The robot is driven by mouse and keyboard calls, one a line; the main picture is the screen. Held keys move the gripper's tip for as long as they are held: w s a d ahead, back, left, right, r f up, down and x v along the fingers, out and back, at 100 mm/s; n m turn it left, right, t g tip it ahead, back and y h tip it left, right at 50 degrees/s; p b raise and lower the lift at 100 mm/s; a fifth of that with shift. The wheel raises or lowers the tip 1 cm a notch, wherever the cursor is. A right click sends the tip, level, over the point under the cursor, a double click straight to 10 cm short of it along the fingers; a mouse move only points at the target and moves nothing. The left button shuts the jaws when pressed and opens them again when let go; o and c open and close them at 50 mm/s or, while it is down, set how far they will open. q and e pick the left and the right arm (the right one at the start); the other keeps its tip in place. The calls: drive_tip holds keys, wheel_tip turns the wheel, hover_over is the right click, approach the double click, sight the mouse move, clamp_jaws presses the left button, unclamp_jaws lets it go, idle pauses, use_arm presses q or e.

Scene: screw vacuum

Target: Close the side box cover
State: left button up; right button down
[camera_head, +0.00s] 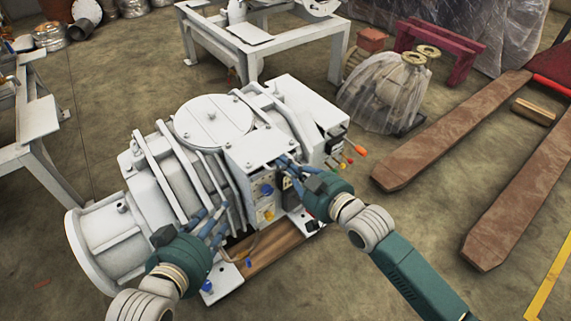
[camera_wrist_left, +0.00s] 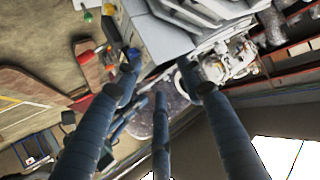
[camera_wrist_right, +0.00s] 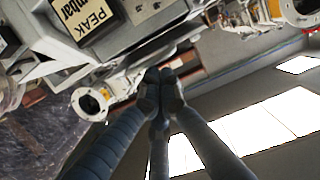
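The white screw vacuum machine (camera_head: 150,180) stands in the middle of the head view. Its side box has a flat white cover (camera_head: 258,147) sticking out level at the top, so the front looks open, with blue and yellow parts (camera_head: 266,190) showing. My right gripper (camera_head: 284,163) is at the cover's right front edge; its fingertips are together in the right wrist view (camera_wrist_right: 160,88). I cannot tell whether they touch the cover. My left gripper (camera_head: 213,222) is left of the box, in front of the machine's ribs. Its fingers are spread and empty in the left wrist view (camera_wrist_left: 158,85).
A white control box (camera_head: 322,118) with colored knobs stands right of the side box. A wooden block (camera_head: 275,252) lies below the machine. White work frames stand behind and left; brown forks (camera_head: 455,130) lie right. Floor between is clear.

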use_arm(q)
drive_tip(key=r, duration=0.1)
drive_tip(key=w+r+t, duration=0.1)
drive_tip(key=r, duration=0.1)
drive_tip(key=w+d+r+t, duration=0.1)
drive_tip(key=shift+w+d+r+h, duration=0.1)
drive_tip(key=shift+w+r+h, duration=0.05)
drive_tip(key=shift+r+h, duration=0.2)
use_arm(e)
drive_tip(key=f, duration=0.3)
drive_tip(key=shift+s+d, duration=0.2)
drive_tip(key=shift+s, duration=0.05)
use_arm(q)
drive_tip(key=shift+f, duration=0.1)
